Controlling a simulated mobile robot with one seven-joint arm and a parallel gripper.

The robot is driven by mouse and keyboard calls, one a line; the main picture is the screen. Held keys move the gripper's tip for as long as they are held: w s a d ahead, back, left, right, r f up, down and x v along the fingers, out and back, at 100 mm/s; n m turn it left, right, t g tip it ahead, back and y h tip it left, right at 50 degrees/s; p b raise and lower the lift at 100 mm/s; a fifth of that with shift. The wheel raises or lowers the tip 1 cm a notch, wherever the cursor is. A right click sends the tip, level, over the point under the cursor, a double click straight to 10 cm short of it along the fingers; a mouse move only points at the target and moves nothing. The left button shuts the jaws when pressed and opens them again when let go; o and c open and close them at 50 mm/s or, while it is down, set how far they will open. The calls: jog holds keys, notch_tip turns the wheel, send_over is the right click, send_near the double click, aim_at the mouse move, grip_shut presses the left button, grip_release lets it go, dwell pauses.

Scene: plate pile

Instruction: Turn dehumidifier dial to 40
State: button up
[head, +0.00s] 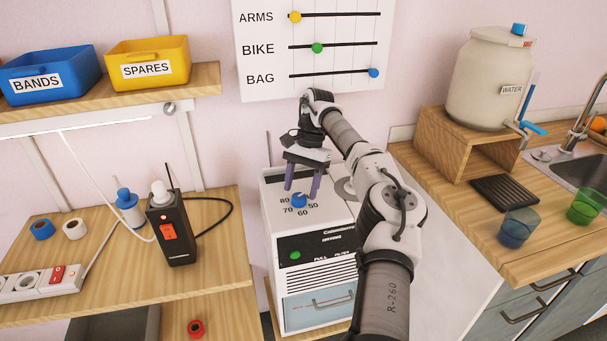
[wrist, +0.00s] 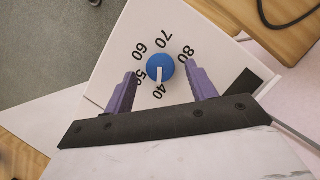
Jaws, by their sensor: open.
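The dehumidifier (head: 315,222) is a white box with a dark front panel. Its blue dial (head: 299,201) is on the top face, ringed by printed numbers. In the wrist view, the dial (wrist: 160,67) has a white mark that points down the picture, towards the 40 (wrist: 160,92). My gripper (head: 300,191) is open above the dial, with its purple fingers pointing down. In the wrist view, the fingers of my gripper (wrist: 161,70) are on either side of the dial, with a gap on both sides. In the head view the 40 is hidden.
A black radio (head: 172,230) and a blue-capped bottle (head: 128,207) stand on the left table. A water tank (head: 488,80) on a wooden stand and two cups (head: 517,228) are on the right counter. A slider board (head: 312,45) hangs on the wall behind.

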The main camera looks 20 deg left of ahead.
jog(key=shift+p+v, duration=0.35)
jog(key=shift+v, duration=2.55)
jog(key=shift+s, duration=0.1)
